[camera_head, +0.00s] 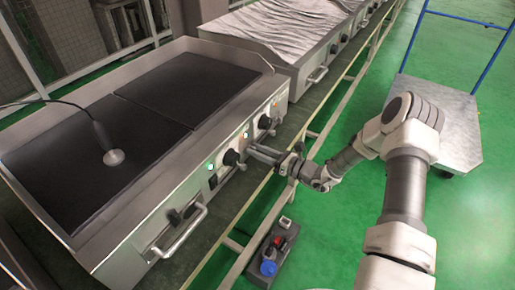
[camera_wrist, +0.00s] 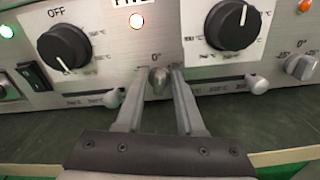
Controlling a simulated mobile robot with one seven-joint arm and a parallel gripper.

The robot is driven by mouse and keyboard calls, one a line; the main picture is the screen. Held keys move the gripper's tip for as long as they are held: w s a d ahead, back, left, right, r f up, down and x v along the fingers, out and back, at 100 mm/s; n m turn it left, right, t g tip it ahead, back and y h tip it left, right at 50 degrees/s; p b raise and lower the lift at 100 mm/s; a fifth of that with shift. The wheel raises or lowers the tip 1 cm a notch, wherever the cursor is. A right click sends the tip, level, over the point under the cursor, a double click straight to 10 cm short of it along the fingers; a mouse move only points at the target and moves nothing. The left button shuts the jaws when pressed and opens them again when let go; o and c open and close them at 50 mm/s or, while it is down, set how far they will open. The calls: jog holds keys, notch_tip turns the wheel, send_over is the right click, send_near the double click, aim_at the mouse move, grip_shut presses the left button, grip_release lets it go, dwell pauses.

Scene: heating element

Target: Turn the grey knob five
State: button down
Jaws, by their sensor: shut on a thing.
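A small grey knob (camera_wrist: 158,79) sits on the steel front panel in the wrist view, below and between two large black dials, with a "0°" mark by it. My gripper (camera_wrist: 153,76) is shut on this knob, with one finger at its left side and one at its right. In the head view my gripper (camera_head: 262,153) reaches the front panel from the right, between the two black dials. The grey knob is too small to make out there. I cannot tell how far it is turned.
Black dials, left (camera_wrist: 64,50) and right (camera_wrist: 232,24), flank my fingers. The heating unit (camera_head: 70,235) has dark plates and a front handle (camera_head: 181,236). A yellow rail (camera_head: 262,222) runs before it.

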jog(key=m+p, duration=0.2)
jog(key=m, duration=0.2)
jog(key=shift+w+d+m, duration=0.1)
jog(key=shift+d+m, duration=0.05)
jog(key=shift+m, duration=0.15)
jog(key=m+p, duration=0.2)
jog(key=m, duration=0.2)
jog(key=shift+w+f+m, duration=0.1)
jog(key=shift+f+m, duration=0.05)
jog(key=shift+m, duration=0.25)
jog(key=c, duration=0.8)
grip_release()
jog(key=shift+c, duration=0.2)
jog(key=p+v, duration=0.2)
jog(key=v, duration=1.5)
jog(key=shift+d, duration=0.25)
